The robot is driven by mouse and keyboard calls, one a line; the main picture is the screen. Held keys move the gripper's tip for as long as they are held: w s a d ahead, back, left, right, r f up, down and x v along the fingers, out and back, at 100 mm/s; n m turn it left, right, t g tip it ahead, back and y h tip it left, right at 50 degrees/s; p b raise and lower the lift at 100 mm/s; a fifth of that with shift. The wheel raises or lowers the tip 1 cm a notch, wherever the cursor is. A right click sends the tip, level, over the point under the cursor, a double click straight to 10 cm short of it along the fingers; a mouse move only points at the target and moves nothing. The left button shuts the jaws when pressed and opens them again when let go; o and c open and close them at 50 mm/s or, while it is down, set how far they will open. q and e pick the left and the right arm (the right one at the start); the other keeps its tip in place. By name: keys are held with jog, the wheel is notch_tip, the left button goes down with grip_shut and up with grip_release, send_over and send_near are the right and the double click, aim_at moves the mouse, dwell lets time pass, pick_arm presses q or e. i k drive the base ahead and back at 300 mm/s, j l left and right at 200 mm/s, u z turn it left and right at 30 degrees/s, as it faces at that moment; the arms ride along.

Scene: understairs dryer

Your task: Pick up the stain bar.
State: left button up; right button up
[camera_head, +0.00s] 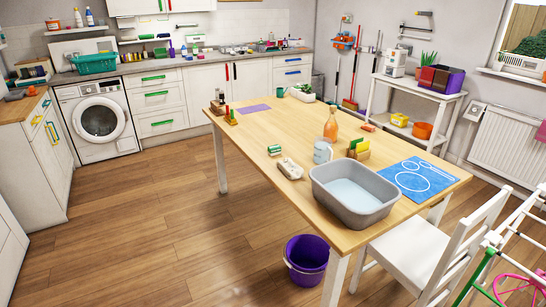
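I cannot tell for sure which thing is the stain bar. A small green and white block (274,150) lies on the wooden table (250,135), near its left front edge. A pale, oblong item (290,168) lies just nearer to me, left of the grey basin. A small orange-red item (368,127) lies near the far right edge. All are too small to read any label. Neither of my grippers is in view.
On the table stand a grey basin (345,211), a blue-white mug (323,152), an orange bottle (331,126), a sponge holder (358,151) and a blue placemat (414,178). A purple bucket (306,259) and white chair (426,254) stand in front. Floor left is clear.

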aim_at(274, 150)
jog(key=i, duration=0.15)
jog(key=i+j+z, duration=0.1)
jog(key=z, duration=0.35)
jog(key=i+j+z, duration=0.1)
jog(key=z, duration=0.35)
jog(key=j+z, duration=0.25)
jog(key=z, duration=0.15)
jog(key=i+j+z, duration=0.1)
jog(key=j+z, duration=0.15)
jog(key=z, duration=0.2)
